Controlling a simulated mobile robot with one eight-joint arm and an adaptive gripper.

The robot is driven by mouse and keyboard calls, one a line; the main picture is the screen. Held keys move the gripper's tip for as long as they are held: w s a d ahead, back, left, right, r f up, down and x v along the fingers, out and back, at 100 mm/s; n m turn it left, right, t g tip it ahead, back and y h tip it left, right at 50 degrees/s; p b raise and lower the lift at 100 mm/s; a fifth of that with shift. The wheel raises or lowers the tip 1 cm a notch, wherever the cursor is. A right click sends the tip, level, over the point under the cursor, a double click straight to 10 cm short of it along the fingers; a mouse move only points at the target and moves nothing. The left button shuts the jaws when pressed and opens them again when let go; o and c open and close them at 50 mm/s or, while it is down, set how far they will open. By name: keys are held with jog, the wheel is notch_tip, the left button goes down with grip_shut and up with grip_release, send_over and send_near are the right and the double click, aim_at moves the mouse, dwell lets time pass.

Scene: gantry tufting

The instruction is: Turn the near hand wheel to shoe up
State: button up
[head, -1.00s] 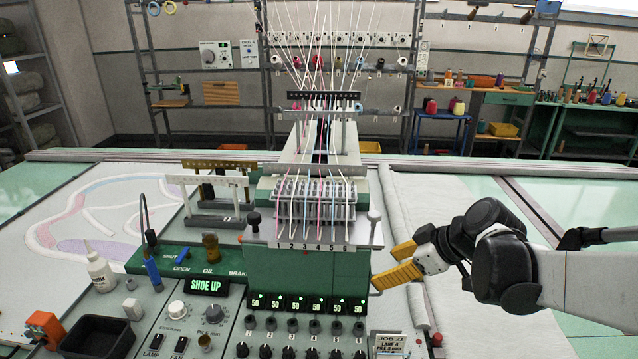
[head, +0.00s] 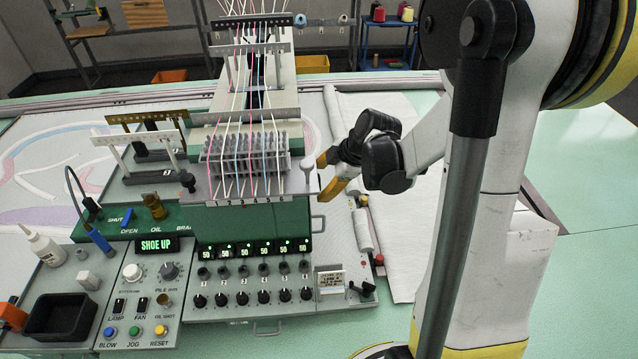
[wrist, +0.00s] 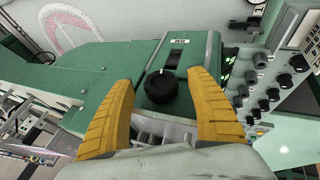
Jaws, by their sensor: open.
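A round black ribbed knob (wrist: 160,87), probably the near hand wheel, sits on the side of a green housing in the wrist view. A dark slot and small label plate are beside it. In the head view I cannot make the knob out. My gripper (head: 323,177) is at the right side of the green machine head (head: 250,227). In the wrist view my gripper (wrist: 161,80) is open and empty, its yellow fingers on either side of the knob's line; contact cannot be told.
A pale capped post (head: 307,170) stands close left of my fingers. Threads (head: 247,110) run down to the needle bar. A row of black knobs (head: 264,297) lies on the front panel. Green table to the right is bare.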

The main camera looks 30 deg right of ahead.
jog(key=shift+x, duration=0.9)
jog(key=c, duration=1.2)
jog(key=shift+g+y+b, duration=0.3)
jog(key=shift+g+b, duration=0.25)
jog(key=shift+g, duration=0.35)
